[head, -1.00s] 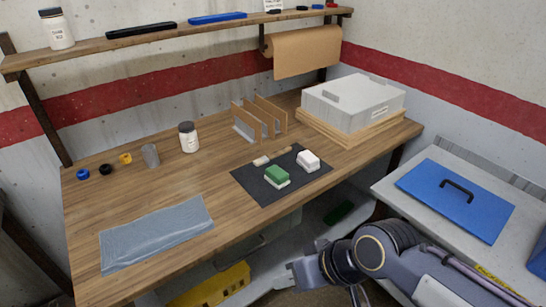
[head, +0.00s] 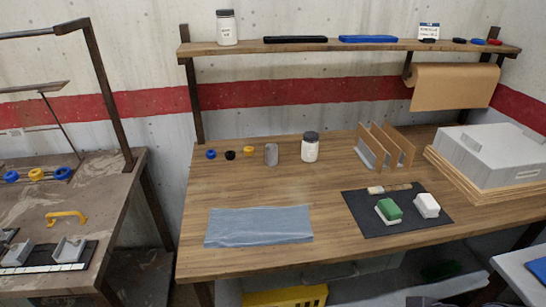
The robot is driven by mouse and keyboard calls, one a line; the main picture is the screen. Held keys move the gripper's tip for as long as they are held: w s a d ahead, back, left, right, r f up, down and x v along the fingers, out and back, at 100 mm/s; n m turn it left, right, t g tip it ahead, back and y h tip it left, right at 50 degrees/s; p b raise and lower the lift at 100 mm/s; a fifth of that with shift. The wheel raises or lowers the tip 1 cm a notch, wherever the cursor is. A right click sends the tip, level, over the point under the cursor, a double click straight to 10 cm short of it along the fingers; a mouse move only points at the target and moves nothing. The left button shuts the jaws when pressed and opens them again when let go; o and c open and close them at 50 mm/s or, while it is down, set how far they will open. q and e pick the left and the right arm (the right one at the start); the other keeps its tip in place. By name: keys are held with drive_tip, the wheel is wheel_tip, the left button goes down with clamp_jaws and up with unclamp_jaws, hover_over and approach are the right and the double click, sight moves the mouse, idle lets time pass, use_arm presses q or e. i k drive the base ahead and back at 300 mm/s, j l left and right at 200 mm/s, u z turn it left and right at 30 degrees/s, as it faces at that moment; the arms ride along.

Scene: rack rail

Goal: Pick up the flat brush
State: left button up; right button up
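A small flat brush (head: 389,189), pale wood with a lighter end, lies near the back edge of a black mat (head: 372,222) on the wooden workbench (head: 260,194). In front of it on the mat are a green-topped block (head: 389,210) and a white block (head: 427,205); both are apart from the brush. Neither of my grippers can be made out in the head view.
Upright wooden dividers (head: 384,146) stand behind the mat. A grey case (head: 494,155) sits at right. A second bench (head: 100,205) is at left.

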sight(379, 190)
drive_tip(key=i+l+u, duration=0.1)
drive_tip(key=l+u, duration=0.2)
drive_tip(key=l, duration=0.6)
drive_tip(key=l+u, duration=0.35)
drive_tip(key=l, duration=0.55)
